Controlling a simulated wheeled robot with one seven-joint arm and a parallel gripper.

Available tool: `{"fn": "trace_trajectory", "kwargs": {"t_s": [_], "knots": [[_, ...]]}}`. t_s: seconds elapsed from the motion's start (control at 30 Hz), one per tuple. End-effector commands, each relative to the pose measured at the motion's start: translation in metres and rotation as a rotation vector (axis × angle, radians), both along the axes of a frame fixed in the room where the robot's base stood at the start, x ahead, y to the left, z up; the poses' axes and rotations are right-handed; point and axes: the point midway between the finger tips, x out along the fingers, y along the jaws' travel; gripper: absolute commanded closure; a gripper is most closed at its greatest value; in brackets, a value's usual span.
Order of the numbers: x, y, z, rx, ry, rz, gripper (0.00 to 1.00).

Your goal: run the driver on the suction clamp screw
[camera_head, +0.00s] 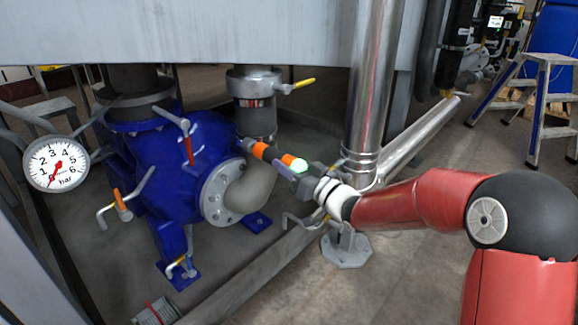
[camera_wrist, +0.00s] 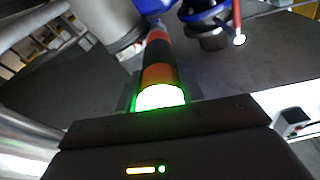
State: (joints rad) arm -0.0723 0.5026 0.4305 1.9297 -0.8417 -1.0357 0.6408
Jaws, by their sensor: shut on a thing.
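The driver (camera_head: 262,150), a cylinder with orange and black bands and a glowing green-white end, is held in my gripper (camera_head: 290,166). In the wrist view the driver (camera_wrist: 158,74) points away from my gripper (camera_wrist: 160,106), with its glowing end nearest the jaws. The driver's far end reaches toward the blue pump (camera_head: 190,165), close to the grey elbow pipe (camera_head: 248,190) and the upright pipe (camera_head: 258,118). I cannot make out the suction clamp screw, nor tell whether the tip touches anything.
A pressure gauge (camera_head: 56,163) is at the left. A yellow-handled valve (camera_head: 255,82) sits above the driver. Bent-handled valves, one with an orange part (camera_head: 122,205), surround the pump. A steel column (camera_head: 370,90) stands just behind my gripper. A stepladder (camera_head: 542,100) is at far right.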

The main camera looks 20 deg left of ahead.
Motion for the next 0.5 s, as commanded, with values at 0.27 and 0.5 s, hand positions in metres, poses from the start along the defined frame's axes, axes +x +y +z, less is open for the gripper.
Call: {"fn": "trace_trajectory", "kwargs": {"t_s": [0.27, 0.5], "knots": [[-0.006, -0.014, 0.002, 0.002, -0.003, 0.0, 0.99], [-0.011, -0.026, 0.002, 0.002, -0.003, 0.0, 0.99]]}}
